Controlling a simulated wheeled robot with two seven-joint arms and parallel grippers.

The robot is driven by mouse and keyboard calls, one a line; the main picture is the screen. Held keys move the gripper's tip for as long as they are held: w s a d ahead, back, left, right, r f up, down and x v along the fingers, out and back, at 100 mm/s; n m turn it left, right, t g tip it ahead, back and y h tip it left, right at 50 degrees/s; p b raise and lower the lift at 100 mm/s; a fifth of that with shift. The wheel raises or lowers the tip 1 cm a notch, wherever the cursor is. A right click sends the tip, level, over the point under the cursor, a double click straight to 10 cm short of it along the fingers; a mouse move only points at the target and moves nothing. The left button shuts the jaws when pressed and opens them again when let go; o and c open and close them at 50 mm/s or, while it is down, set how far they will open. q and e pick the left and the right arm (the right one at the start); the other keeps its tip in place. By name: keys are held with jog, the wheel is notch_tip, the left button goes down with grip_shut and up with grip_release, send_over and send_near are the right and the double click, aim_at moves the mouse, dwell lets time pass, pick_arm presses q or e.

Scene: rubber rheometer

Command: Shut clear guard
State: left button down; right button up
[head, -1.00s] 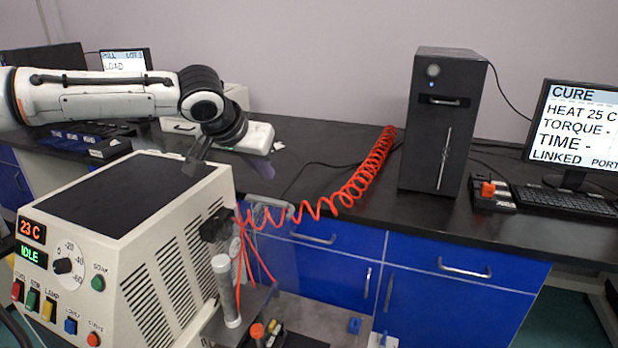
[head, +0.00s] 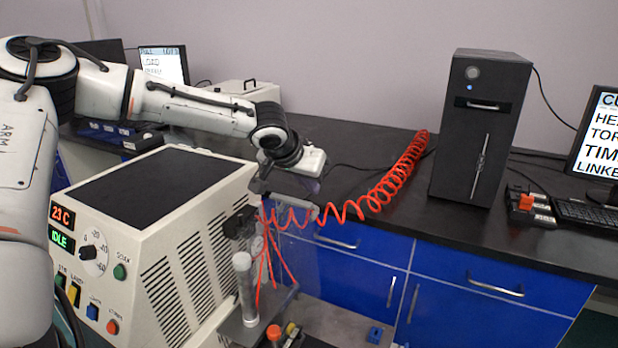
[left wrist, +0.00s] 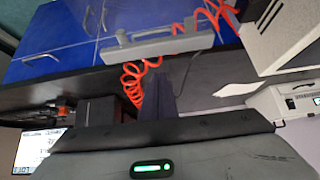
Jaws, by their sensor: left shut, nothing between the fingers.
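The clear guard shows mostly by its grey bar with a handle (head: 306,210), on the right side of the cream press machine (head: 185,235). Its see-through panel is hard to make out against the blue drawers. In the left wrist view the grey bar (left wrist: 155,48) with its handle lies beyond my fingertips. My left gripper (head: 260,190) is shut and empty, pointing down at the machine's upper right edge, just left of the bar. Its dark fingers (left wrist: 160,95) also show in the left wrist view, apart from the bar. My right gripper is out of view.
A coiled red hose (head: 395,180) runs from behind the guard towards the black tower (head: 480,125). Red tubes hang beside a grey cylinder (head: 245,285) at the machine's right side.

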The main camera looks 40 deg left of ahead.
pick_arm(q)
jog(key=shift+s+d+f, duration=0.2)
jog(key=shift+s, duration=0.45)
jog(key=shift+s+d+f, duration=0.2)
jog(key=shift+s, duration=0.55)
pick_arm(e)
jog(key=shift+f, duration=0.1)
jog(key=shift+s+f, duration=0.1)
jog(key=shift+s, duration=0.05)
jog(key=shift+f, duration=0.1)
